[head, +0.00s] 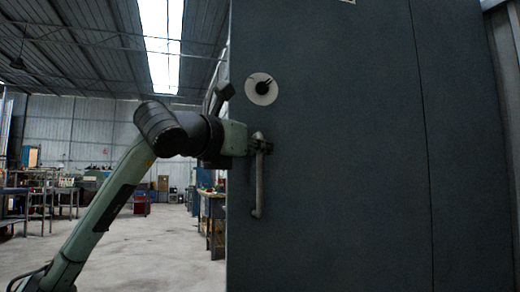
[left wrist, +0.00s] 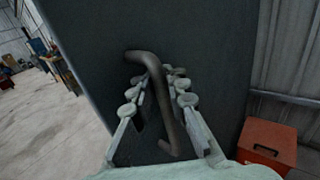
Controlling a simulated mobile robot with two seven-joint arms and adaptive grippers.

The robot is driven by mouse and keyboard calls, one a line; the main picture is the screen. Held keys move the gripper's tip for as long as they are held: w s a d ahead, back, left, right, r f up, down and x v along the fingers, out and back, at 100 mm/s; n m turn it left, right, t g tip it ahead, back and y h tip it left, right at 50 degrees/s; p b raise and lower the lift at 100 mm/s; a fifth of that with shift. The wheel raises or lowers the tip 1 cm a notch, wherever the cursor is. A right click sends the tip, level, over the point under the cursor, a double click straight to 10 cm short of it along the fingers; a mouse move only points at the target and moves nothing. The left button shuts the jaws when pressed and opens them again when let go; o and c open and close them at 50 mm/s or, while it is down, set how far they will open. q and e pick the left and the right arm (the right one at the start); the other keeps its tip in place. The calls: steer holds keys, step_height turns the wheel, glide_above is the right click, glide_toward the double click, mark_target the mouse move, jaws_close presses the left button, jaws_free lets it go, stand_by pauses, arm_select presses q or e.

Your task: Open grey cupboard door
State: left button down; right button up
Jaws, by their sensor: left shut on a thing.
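The grey cupboard door (head: 340,170) fills the middle of the head view, upright, with a vertical seam to its right. A round light plate with a dark knob (head: 262,89) sits near its left edge. Below it is a vertical bar handle (head: 258,190). My left gripper (head: 258,146) is at the upper part of this handle. In the left wrist view the fingers (left wrist: 160,92) lie on either side of the dark handle (left wrist: 163,108), shut on it, against the door (left wrist: 215,50). My right gripper is in neither view.
An orange-red box (left wrist: 268,144) stands beside the cupboard in the left wrist view. Left of the cupboard is open concrete floor (head: 160,245). Workbenches (head: 213,220) and shelving (head: 45,195) stand farther back.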

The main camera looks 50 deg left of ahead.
arm_select(q)
steer(key=c, duration=1.6)
jaws_free()
steer(key=shift+o, duration=0.2)
steer(key=v, duration=1.2)
